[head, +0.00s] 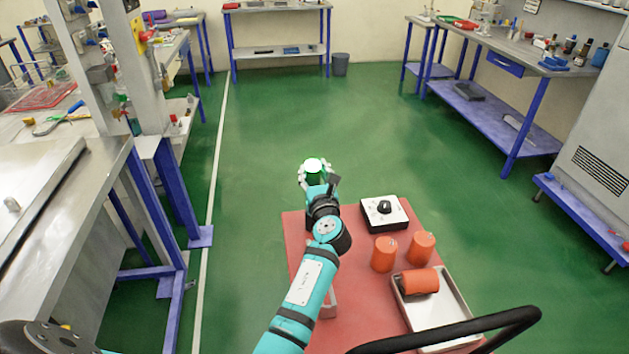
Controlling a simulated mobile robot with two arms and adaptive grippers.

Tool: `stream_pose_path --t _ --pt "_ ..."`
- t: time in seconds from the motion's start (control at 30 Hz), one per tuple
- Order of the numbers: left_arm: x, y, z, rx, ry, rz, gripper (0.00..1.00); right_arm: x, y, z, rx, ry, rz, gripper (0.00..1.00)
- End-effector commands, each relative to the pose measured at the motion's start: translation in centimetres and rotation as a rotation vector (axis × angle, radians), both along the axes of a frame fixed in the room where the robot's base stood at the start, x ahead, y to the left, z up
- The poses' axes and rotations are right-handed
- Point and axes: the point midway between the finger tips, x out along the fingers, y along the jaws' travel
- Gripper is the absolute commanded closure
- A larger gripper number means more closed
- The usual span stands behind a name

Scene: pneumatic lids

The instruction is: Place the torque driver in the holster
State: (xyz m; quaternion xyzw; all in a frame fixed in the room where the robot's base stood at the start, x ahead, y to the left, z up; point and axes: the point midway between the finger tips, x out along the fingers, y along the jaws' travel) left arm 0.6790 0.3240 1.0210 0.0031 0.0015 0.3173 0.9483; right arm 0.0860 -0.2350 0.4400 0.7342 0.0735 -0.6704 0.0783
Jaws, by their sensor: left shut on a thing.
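My left gripper (316,184) is beyond the far edge of the red-topped cart, pointing away from me. It is shut on a round object (313,165) with a white top and bright green sides. The fingers and wrist hide most of this object, and I cannot tell whether it is the torque driver. I cannot make out a holster for certain. My right gripper is not in view.
The red cart (355,300) carries a white box with a black knob (384,211), two upright orange cylinders (384,254), and a white tray (444,310) with another orange cylinder lying in it. A metal bench (65,185) stands left. Green floor is clear ahead.

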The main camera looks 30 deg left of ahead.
Motion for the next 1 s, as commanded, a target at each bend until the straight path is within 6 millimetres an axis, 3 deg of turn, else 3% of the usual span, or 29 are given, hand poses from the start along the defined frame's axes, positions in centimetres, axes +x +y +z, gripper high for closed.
stream_pose_path --t 0.13,0.53,0.57,0.7,1.0 --pt "0.1 0.0 -1.4 0.003 -0.004 -0.002 1.00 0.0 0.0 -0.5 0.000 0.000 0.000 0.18" --pt "0.0 0.0 -1.8 0.004 -0.005 -0.001 1.00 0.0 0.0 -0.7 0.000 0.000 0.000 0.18" --pt "0.0 0.0 -2.0 0.001 0.000 -0.001 0.61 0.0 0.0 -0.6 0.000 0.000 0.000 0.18" --pt "0.0 0.0 -2.0 0.001 0.001 0.000 0.43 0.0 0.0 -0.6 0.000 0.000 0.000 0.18" --pt "0.0 0.0 -1.7 0.000 0.000 -0.001 0.40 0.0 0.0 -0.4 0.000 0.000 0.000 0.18"
